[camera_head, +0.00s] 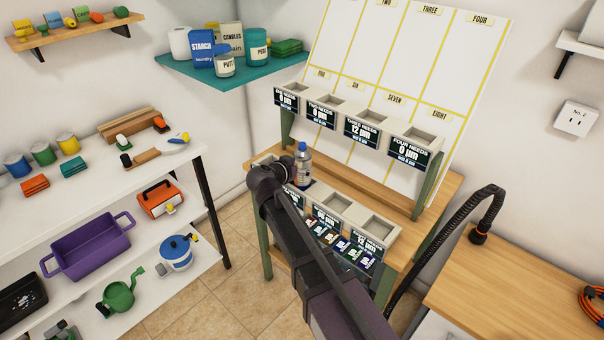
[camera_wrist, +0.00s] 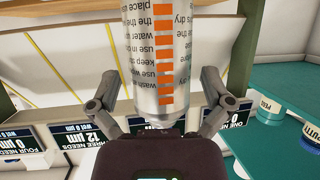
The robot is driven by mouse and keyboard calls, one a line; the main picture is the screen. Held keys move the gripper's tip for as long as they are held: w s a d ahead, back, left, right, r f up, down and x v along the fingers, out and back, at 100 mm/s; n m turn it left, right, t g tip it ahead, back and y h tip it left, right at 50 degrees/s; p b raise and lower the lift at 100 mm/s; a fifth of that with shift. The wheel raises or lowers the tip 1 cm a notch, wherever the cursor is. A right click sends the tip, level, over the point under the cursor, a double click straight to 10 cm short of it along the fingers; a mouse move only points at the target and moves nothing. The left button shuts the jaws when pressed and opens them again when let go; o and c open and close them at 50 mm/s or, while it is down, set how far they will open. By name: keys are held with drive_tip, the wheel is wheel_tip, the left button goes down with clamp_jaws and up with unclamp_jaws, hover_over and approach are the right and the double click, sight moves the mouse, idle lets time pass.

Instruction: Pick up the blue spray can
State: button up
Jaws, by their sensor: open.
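A can or bottle with a blue cap (camera_head: 302,148) and a pale body with an orange mark stands upright at the shelf rack, just beyond my gripper (camera_head: 290,176). In the wrist view a silvery container (camera_wrist: 160,45) with printed text and orange bars fills the middle. It lies between the two spread fingers of my gripper (camera_wrist: 160,82). Gaps show between the fingers and its sides, so they look apart from it. Its far end is cut off by the frame. I cannot tell whether its lower end touches my palm.
The rack (camera_head: 345,205) has two rows of bins with dark signs, close around my gripper. A white panel (camera_head: 400,70) rises behind it. A teal corner shelf (camera_head: 215,72) holds tins. A white shelf unit (camera_head: 110,180) stands left, and a wooden worktop (camera_head: 520,290) right.

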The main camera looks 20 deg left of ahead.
drive_tip(key=shift+x, duration=0.95)
drive_tip(key=c, duration=1.1)
drive_tip(key=shift+r, duration=0.2)
drive_tip(key=shift+c, duration=0.2)
wheel_tip(320, 180, up, 3)
drive_tip(key=p, duration=0.2)
drive_tip(key=shift+f+p, duration=0.15)
drive_tip(key=shift+p, duration=0.25)
drive_tip(key=s+a+r+p, duration=0.2)
drive_tip(key=s, duration=1.4)
